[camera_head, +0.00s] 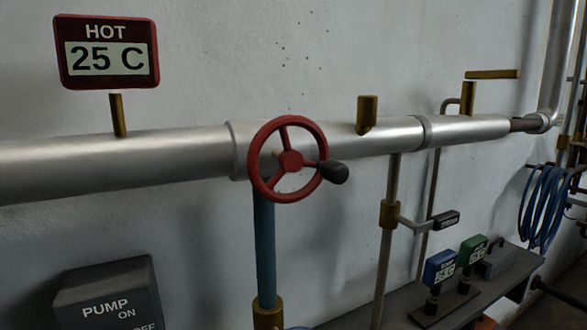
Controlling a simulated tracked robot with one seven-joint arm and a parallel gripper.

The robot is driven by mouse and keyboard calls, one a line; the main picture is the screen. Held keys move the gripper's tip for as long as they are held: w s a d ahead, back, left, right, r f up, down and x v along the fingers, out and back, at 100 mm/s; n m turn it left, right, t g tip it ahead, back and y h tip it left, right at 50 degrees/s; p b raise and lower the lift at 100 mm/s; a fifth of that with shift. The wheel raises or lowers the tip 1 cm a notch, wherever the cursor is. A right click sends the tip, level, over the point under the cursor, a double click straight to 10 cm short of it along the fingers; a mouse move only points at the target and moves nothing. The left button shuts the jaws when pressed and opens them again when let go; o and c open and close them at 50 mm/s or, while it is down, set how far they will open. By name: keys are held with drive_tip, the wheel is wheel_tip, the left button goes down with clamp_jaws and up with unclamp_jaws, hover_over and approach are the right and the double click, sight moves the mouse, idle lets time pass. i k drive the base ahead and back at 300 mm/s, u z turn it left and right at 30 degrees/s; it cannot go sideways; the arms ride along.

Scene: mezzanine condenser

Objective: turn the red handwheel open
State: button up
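The red handwheel (291,160) is in the head view, just left of the middle. It has a round rim, spokes and a dark knob (332,172) sticking out at its right side. It stands in front of a thick silver pipe (180,155), above a blue vertical pipe (265,240). Whether its valve is open or shut cannot be told from this view. My gripper is not in view, and nothing touches the wheel.
A red display (106,52) reading HOT 25 C stands above the pipe. A grey PUMP box (107,290) is at lower left. A small lever valve (430,220), blue and green gauges (440,266) and a coiled blue hose (545,205) are at right.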

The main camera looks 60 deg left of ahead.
sight(290, 160)
drive_tip(key=z, duration=0.5)
drive_tip(key=i, duration=0.15)
drive_tip(key=u, duration=2.8)
drive_tip(key=k, duration=0.9)
drive_tip(key=u, duration=0.2)
drive_tip(key=i, duration=0.9)
drive_tip(key=z, duration=0.05)
